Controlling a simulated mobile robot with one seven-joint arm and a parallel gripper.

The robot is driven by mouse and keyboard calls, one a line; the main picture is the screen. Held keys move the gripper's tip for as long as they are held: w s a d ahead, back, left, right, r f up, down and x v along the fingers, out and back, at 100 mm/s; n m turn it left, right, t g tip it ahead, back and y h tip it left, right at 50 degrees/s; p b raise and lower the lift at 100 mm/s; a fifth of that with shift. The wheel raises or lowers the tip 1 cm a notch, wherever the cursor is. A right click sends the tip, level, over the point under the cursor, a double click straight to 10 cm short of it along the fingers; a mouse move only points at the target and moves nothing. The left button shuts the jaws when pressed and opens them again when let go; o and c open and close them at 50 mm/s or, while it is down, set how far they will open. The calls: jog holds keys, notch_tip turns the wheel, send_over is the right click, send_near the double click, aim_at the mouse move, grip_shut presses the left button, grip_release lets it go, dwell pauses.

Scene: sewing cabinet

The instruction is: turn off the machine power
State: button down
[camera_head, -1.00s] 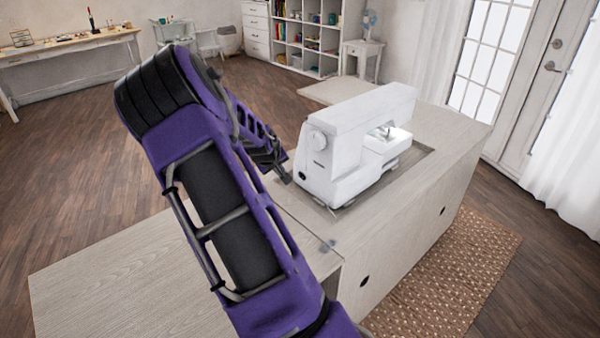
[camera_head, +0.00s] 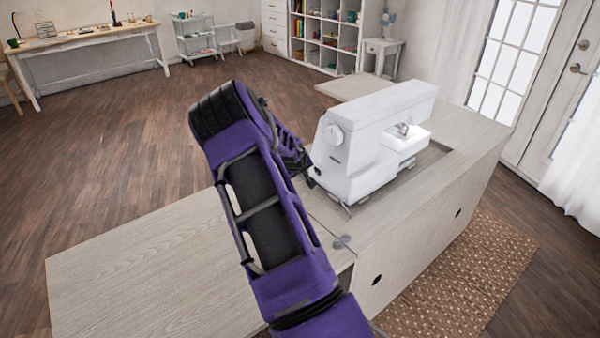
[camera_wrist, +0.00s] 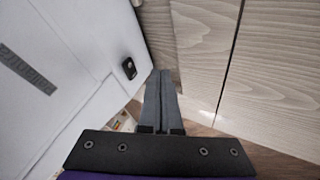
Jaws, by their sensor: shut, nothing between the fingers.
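The white sewing machine (camera_head: 365,140) stands upright in the recess of the wooden cabinet top. It has a round handwheel (camera_head: 334,134) on its near end. In the wrist view the machine's white side (camera_wrist: 70,45) fills the left, with a small black switch or socket (camera_wrist: 129,68) near its lower edge. My gripper (camera_wrist: 161,74) is shut and empty, its fingertips just right of that black part; I cannot tell whether they touch the machine. In the head view the gripper (camera_head: 312,180) is small and partly hidden by my arm, close to the machine's near lower corner.
The cabinet top (camera_head: 140,280) extends to the front left and is clear. A woven rug (camera_head: 480,270) lies on the right. A shelf unit (camera_head: 325,35), a work table (camera_head: 90,45) and a trolley (camera_head: 195,40) stand far back. The floor on the left is free.

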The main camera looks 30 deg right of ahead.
aim_at(318, 172)
jog(key=shift+s+d+r, duration=0.1)
jog(key=shift+d+r, duration=0.1)
jog(key=shift+d, duration=1.45)
jog(key=shift+s+d+f+b, duration=0.15)
jog(key=shift+d+f+b, duration=0.2)
jog(key=shift+b, duration=0.65)
jog(key=shift+s+d+n+b, duration=0.15)
jog(key=shift+n+b, duration=0.25)
jog(key=shift+b, duration=0.25)
jog(key=shift+r, duration=0.4)
jog(key=shift+r, duration=0.1)
